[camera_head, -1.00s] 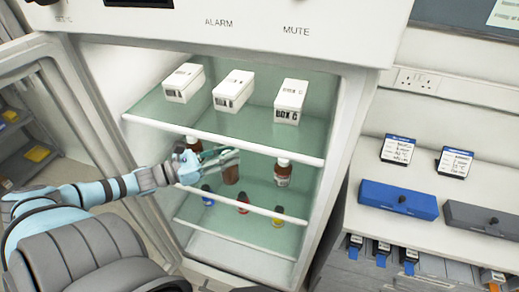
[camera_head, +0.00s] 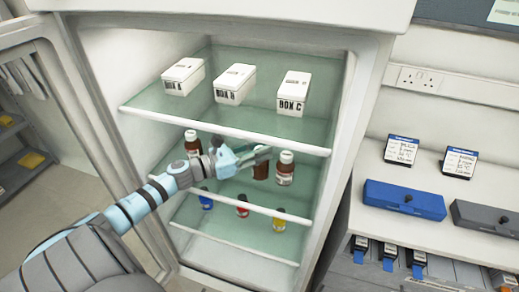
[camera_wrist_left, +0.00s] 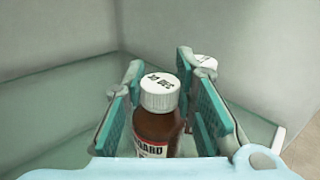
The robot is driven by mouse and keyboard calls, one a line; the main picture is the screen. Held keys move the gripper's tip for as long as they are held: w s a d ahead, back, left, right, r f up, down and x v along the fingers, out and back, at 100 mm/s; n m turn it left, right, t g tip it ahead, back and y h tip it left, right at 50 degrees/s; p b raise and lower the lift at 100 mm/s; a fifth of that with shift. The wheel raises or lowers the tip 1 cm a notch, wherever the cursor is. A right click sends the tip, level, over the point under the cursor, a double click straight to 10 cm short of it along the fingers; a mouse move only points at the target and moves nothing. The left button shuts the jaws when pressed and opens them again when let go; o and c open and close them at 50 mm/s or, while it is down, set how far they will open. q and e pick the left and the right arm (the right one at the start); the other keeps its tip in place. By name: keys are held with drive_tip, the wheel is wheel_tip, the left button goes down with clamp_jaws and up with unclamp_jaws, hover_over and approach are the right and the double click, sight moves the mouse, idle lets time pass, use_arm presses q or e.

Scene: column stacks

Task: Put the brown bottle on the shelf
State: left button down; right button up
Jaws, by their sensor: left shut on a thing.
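My left gripper (camera_head: 262,155) reaches into the open fridge at its middle shelf (camera_head: 230,196). It is shut on a brown bottle (camera_head: 261,169), partly hidden by the fingers in the head view. In the left wrist view this bottle (camera_wrist_left: 157,128) stands upright between the two teal finger pads, with a printed white cap and a white label. I cannot tell whether its base touches the shelf. A second brown bottle (camera_head: 285,170) stands close to its right, and a third (camera_head: 192,143) stands further left. My right gripper is not in view.
Three white boxes (camera_head: 235,84) stand on the upper shelf (camera_head: 215,120), whose front edge is above my gripper. Another white cap (camera_wrist_left: 205,62) shows behind a finger in the wrist view.

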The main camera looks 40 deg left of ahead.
use_arm(q)
drive_tip(key=c, duration=1.3)
unclamp_jaws()
drive_tip(key=shift+f, duration=0.1)
drive_tip(key=shift+s+a, duration=0.1)
drive_tip(key=shift+s, duration=0.05)
drive_tip(key=p+v, duration=0.5)
drive_tip(key=v, duration=0.6)
drive_tip(key=shift+s, duration=0.3)
drive_tip(key=shift+a, duration=0.1)
